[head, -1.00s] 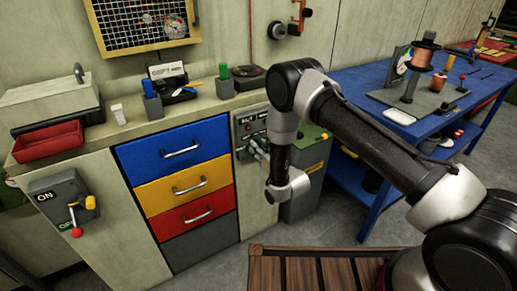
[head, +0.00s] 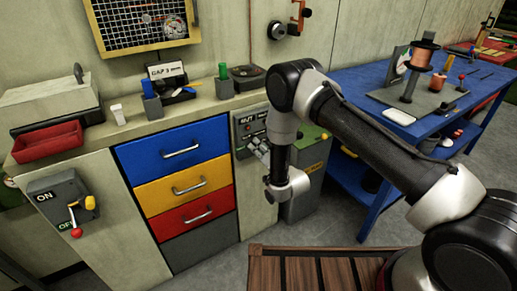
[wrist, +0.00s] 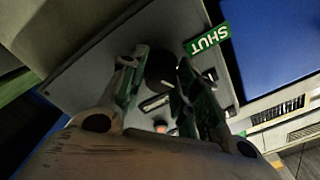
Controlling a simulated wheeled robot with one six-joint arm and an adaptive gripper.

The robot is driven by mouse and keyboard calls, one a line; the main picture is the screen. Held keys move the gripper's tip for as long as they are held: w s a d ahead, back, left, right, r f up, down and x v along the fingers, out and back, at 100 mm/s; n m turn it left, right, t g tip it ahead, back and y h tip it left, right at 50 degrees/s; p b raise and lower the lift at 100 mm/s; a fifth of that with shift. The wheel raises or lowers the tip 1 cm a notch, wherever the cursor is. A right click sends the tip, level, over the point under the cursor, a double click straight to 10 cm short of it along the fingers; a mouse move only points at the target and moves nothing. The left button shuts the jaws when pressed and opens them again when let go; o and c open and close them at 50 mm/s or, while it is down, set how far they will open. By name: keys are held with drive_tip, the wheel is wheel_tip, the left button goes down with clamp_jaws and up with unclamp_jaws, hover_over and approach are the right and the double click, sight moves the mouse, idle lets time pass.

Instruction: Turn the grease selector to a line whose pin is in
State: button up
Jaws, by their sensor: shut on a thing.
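A grey panel (head: 243,127) with small markings is on the cabinet front, right of the drawers in the head view. In the wrist view the panel's plate (wrist: 95,60) fills the middle, with a green SHUT label (wrist: 206,39) at its edge. A dark round knob (wrist: 159,70) on the plate sits between my fingers. My gripper (wrist: 160,72) is shut on this knob, one finger on each side. In the head view my gripper (head: 260,149) is at the panel, partly hidden by my arm. The selector's pointing direction and the pins cannot be made out.
A blue drawer (head: 180,146) is left of the panel, above yellow, red and grey ones. An ON switch box (head: 62,203) is at far left. A green-topped bin (head: 308,170) and a blue table (head: 370,90) stand right. A wooden slatted platform (head: 315,275) is in front.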

idle(0.4)
drive_tip(key=o, duration=1)
drive_tip(key=v, duration=1.2)
